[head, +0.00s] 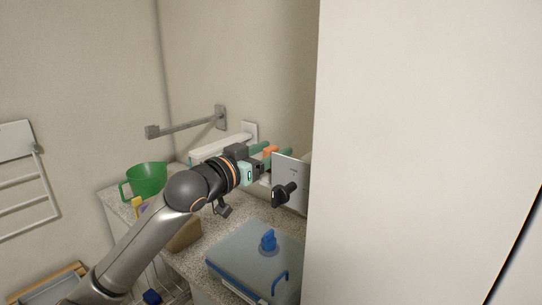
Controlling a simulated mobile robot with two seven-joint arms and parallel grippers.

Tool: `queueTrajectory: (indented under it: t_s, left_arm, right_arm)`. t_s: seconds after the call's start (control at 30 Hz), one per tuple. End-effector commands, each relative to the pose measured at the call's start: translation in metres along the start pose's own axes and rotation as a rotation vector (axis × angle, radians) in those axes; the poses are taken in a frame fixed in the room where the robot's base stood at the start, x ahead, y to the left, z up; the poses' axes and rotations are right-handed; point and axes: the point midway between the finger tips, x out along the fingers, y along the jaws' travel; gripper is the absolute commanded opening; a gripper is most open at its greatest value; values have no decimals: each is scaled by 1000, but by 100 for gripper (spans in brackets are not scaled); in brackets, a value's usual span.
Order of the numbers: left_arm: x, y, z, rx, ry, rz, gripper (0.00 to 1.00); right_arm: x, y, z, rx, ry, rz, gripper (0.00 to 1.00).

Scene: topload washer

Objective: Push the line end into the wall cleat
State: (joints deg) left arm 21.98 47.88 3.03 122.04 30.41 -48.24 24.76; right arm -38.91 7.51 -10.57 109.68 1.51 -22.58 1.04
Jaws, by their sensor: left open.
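My left gripper (266,161) reaches in from the left and is open in front of the back wall, left of a white control panel. A small orange piece (270,151) shows at its fingers; I cannot tell whether it is touched. A grey bar on a wall plate (188,127) sticks out from the back wall, left of and above the gripper. A small white wall plate (249,130) is just behind the gripper. I cannot make out the line end or tell which part is the cleat. My right gripper is not in view.
The white control panel (290,172) carries a black knob (284,194). Below is a grey lid (236,258) with a blue knob (268,240) and blue handle (280,284). A green jug (147,179) stands on the speckled counter. A large pale surface (425,150) blocks the right side.

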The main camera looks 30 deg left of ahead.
Motion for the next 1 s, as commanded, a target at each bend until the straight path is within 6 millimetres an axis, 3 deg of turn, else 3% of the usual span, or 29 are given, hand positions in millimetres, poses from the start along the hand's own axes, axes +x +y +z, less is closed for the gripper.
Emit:
queueTrajectory:
  t_s: [0.23,0.8,1.0]
  left_arm:
    - [2,0,0,1,0,1,62]
    - [2,0,0,0,0,0,0]
    - [2,0,0,0,0,0,0]
  right_arm:
    - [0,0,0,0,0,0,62]
    - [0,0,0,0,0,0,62]
    - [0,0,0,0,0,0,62]
